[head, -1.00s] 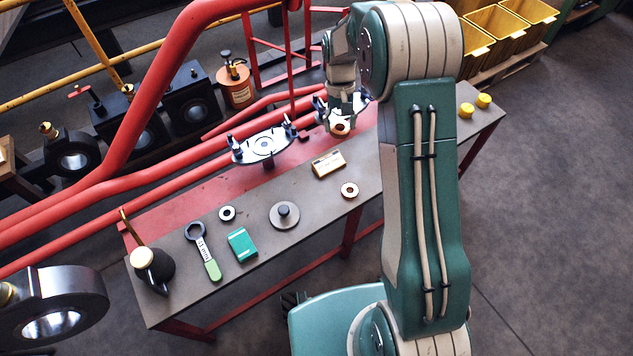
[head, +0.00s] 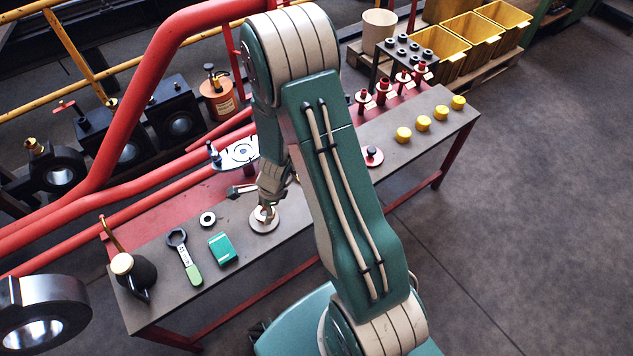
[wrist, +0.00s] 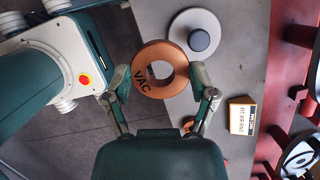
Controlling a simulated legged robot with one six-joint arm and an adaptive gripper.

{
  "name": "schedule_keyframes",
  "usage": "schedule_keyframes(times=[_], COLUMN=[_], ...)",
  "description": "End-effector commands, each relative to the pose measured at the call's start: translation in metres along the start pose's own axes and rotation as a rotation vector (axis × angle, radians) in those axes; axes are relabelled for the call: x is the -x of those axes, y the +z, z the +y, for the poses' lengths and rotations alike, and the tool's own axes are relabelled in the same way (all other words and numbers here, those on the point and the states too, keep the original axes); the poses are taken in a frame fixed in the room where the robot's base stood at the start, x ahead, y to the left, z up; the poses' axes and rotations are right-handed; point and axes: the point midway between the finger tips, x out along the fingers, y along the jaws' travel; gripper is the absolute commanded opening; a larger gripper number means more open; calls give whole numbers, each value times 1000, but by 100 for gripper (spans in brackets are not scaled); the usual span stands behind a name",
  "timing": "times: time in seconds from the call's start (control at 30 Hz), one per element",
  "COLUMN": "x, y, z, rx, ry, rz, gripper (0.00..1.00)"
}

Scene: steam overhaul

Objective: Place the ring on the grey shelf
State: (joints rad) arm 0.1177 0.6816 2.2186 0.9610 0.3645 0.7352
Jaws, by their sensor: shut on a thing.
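My gripper (wrist: 159,77) is shut on an orange-brown ring (wrist: 150,85) marked "VAC", with one finger on each side of its rim. In the head view my gripper (head: 266,208) is low over the front part of the bench, by the flat disc with a knob; the ring is mostly hidden there. The grey shelf (head: 165,288) appears to be the grey front strip of the bench. In the wrist view the ring lies beside and slightly across the edge of the grey disc (wrist: 180,30). I cannot tell the gap beneath it.
A pale ring (head: 207,219), a spanner (head: 184,255), a green box (head: 222,248) and an oil can (head: 133,272) stand on the left. A labelled box (wrist: 242,118) is near my gripper. Yellow caps (head: 423,123) sit at the right. Red pipes run behind.

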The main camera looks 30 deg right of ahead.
Motion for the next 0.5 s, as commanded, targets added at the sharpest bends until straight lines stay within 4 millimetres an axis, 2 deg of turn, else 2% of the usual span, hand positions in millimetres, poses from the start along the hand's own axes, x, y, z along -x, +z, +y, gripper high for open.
schedule_keyframes(times=[0.1,0.27,0.37,0.5], x=[-2,-4,-5,-10], y=[-10,-15,-23,-49], z=[10,15,12,-1], rx=[-89,-140,-151,-152], ry=[-27,-44,-48,-48], rz=[-1,-1,-1,-3], gripper=[12,12,12,12])
